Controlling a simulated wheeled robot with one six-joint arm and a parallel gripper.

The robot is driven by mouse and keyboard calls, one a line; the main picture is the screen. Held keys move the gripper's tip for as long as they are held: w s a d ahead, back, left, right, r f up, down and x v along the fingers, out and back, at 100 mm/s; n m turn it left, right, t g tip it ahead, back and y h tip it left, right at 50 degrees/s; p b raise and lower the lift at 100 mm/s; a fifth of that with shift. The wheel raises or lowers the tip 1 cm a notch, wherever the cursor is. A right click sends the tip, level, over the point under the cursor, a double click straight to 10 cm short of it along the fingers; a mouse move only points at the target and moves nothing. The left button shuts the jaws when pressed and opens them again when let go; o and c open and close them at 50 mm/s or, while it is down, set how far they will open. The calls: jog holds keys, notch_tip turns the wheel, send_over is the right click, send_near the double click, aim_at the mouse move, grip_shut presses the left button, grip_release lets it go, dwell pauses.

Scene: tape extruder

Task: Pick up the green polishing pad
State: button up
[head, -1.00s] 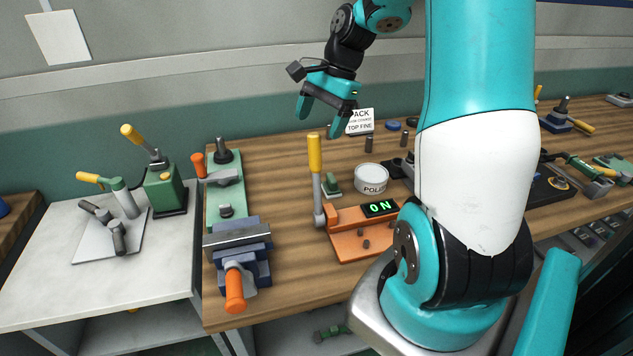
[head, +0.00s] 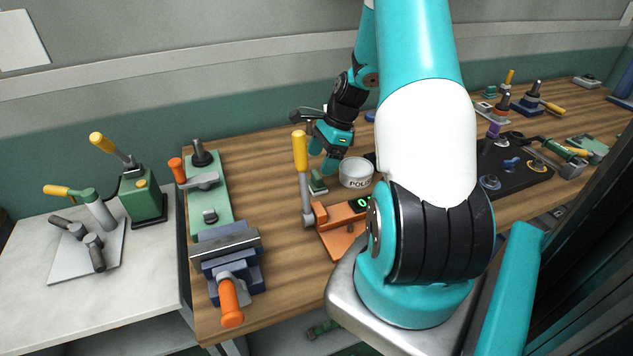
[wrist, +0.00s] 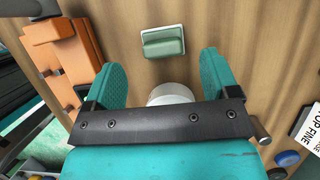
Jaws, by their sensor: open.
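The green polishing pad (head: 318,183) is a small green block standing on the wooden bench, between the yellow-handled lever and the white polish tin. In the wrist view the pad (wrist: 163,42) lies ahead of my fingertips, roughly centred between them and not touched. My gripper (head: 321,157) is open and empty above and just behind the pad in the head view. In the wrist view both teal fingers of my gripper (wrist: 164,64) are spread apart.
The white polish tin (head: 356,174) stands right beside the pad, partly hidden under my gripper in the wrist view (wrist: 171,93). An orange lever device (head: 340,240) with a tall yellow handle (head: 300,150) stands close on the left. A blue vise (head: 228,255) sits farther left.

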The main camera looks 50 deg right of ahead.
aim_at(317, 174)
jog(key=x, duration=0.2)
jog(key=p+x, duration=0.1)
jog(key=x, duration=0.2)
jog(key=shift+s+d+f, duration=0.1)
jog(key=shift+d+f, duration=0.15)
jog(key=shift+f, duration=0.2)
jog(key=c, duration=1)
jog(key=shift+r, duration=0.1)
notch_tip(317, 174, up, 20)
jog(key=shift+b, duration=0.35)
jog(key=o, duration=0.5)
jog(key=c, duration=0.3)
